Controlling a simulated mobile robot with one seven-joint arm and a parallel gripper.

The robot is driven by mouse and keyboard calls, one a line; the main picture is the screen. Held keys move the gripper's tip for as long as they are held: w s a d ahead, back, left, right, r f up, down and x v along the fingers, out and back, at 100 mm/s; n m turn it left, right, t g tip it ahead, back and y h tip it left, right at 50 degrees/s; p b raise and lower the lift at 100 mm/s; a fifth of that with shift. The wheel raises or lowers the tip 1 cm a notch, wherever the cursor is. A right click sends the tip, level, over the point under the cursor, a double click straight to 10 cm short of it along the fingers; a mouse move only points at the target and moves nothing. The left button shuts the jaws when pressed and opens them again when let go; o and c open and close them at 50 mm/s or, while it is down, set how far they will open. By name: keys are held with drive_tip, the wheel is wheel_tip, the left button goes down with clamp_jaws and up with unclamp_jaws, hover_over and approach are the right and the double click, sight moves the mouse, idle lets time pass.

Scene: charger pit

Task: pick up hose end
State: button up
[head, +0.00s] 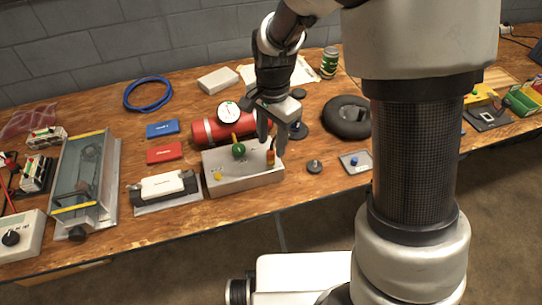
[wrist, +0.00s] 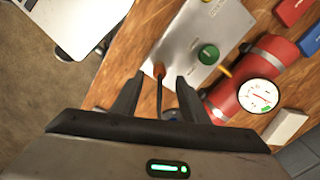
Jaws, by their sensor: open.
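The hose end appears to be the small orange-brown tip (wrist: 158,69) with a dark stem, between my fingers in the wrist view. In the head view a small red-orange piece (head: 270,158) stands at the right end of the light grey box (head: 245,180), just under my fingers. My gripper (head: 272,146) is open above that end of the box. In the wrist view its two fingers (wrist: 159,80) stand apart on either side of the stem, with gaps visible. I cannot tell whether either finger touches it.
A green knob (head: 238,150) stands on the box. A red cylinder (head: 205,132) with a round gauge (head: 228,112) lies behind it. A black coiled ring (head: 347,117) lies to the right, and a blue hose coil (head: 148,94) lies at the back left.

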sight(271, 150)
wheel_tip(271, 150, down, 5)
drive_tip(key=shift+s+a+r+b, duration=0.1)
drive_tip(key=shift+s+r+b, duration=0.1)
drive_tip(key=shift+b, duration=0.35)
clamp_jaws()
wheel_tip(271, 150, up, 10)
drive_tip(key=shift+r+p, duration=0.1)
drive_tip(key=shift+p, duration=1.1)
